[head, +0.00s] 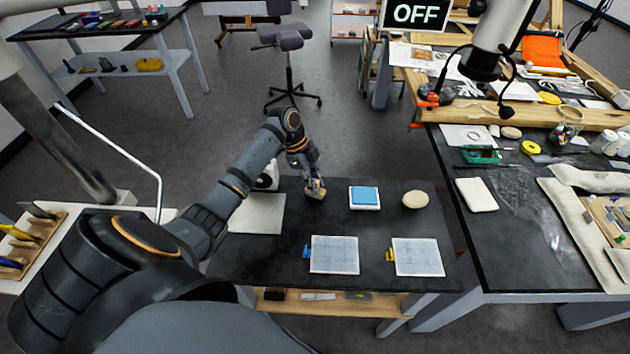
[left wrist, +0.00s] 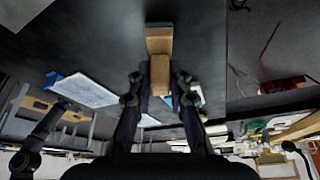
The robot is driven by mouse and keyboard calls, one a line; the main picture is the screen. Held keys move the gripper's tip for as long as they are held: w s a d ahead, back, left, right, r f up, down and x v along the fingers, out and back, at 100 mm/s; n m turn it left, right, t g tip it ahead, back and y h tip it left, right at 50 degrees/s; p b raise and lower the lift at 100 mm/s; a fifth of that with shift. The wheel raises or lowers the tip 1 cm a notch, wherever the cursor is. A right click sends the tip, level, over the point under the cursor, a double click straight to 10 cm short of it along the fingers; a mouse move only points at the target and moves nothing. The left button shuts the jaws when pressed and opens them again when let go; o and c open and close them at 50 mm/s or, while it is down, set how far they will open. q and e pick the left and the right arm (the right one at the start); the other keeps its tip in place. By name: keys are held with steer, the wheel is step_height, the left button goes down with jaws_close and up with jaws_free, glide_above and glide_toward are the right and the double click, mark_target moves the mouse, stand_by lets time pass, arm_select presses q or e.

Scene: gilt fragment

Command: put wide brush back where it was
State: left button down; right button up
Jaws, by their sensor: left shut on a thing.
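My left gripper (head: 312,183) is over the far left part of the dark table (head: 385,290). It is shut on the wide brush (head: 316,191), a small tan shape at the fingertips in the head view. In the left wrist view, the wide brush (left wrist: 159,42) shows as a tan wooden piece between the fingers of the left gripper (left wrist: 158,84), with a broader part beyond them. I cannot tell whether the brush touches the tabletop. My right gripper is not in view.
A blue-topped block (head: 364,197) and a round tan disc (head: 415,199) lie right of the gripper. Two pale panels, a left one (head: 334,255) and a right one (head: 418,257), lie nearer. A pale sheet (head: 257,213) lies left. A cluttered bench (head: 515,245) stands at right.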

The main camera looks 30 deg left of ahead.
arm_select(q)
steer(key=shift+f, duration=0.15)
steer(key=c, duration=1.3)
jaws_free()
steer(key=shift+o, duration=0.2)
steer(key=b+v, duration=0.2)
steer(key=v, duration=1)
steer(key=shift+r, duration=0.2)
